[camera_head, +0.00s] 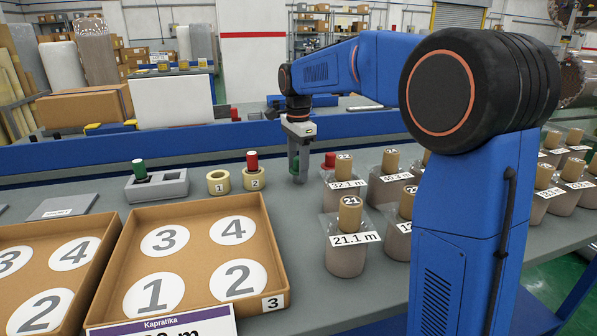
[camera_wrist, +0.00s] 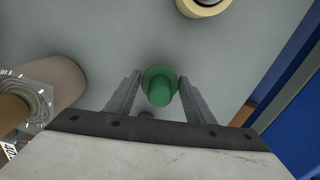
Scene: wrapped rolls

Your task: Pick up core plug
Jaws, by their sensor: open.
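A green core plug (camera_wrist: 160,88) is in the wrist view, between the two fingers of my gripper (camera_wrist: 160,76). Gaps show between the plug and both fingers, so my gripper is open around it and not closed on it. In the head view, my gripper (camera_head: 299,178) points down at the grey table beyond the wrapped rolls, and a bit of green (camera_head: 294,163) shows at its fingers. The rest of the plug is hidden there. Another green plug (camera_head: 139,166) stands in a grey holder (camera_head: 158,188). A red plug (camera_head: 252,160) stands in the ring marked 2 (camera_head: 254,182).
Several wrapped rolls (camera_head: 346,254) stand close to the right of my gripper; one roll (camera_wrist: 62,82) shows at the left in the wrist view. A red plug (camera_head: 330,159) is beside the gripper. A numbered cardboard tray (camera_head: 277,240) lies in front. A blue rail (camera_head: 60,160) runs behind.

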